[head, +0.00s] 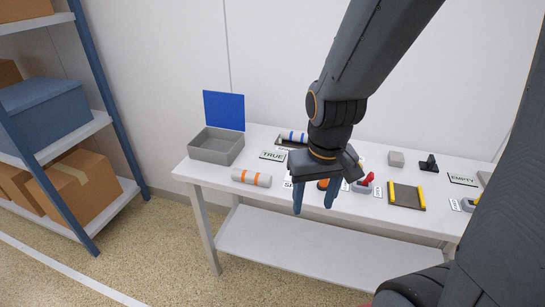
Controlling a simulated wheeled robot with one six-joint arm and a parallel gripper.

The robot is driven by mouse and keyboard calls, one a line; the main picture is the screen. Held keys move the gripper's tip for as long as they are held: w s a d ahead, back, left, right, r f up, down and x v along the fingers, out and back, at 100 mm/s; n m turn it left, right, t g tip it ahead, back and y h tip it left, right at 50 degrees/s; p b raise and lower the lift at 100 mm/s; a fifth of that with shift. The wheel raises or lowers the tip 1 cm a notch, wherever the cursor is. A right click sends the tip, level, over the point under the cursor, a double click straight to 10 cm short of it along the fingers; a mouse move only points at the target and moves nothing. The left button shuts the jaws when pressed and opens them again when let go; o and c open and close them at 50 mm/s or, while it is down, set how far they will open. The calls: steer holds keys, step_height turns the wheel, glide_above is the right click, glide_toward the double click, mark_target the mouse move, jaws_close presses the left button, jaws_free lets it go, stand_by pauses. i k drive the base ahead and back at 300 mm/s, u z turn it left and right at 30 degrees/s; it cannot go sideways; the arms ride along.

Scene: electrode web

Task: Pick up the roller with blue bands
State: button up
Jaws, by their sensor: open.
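The roller with blue bands (291,136) lies toward the back of the white table, in a dark holder or tray (284,146). Its right end is hidden behind my arm. My gripper (314,211) points downward with two blue fingers apart, in front of the roller in the picture and over the table's front edge. It is open and I see nothing between the fingers. Another roller, with orange bands (251,178), lies near the table's front edge, left of my gripper.
A grey open box (216,146) with a blue panel (224,110) behind it stands at the table's left end. A TRUE card (272,155), red-handled switch (364,184), yellow-edged dark plate (406,196), grey block (396,159) and EMPTY card (462,179) are also there. Shelving (98,120) stands left.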

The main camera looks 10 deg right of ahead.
mark_target(302, 137)
steer(key=u, duration=0.3)
steer(key=i, duration=1.15)
steer(key=z, duration=0.55)
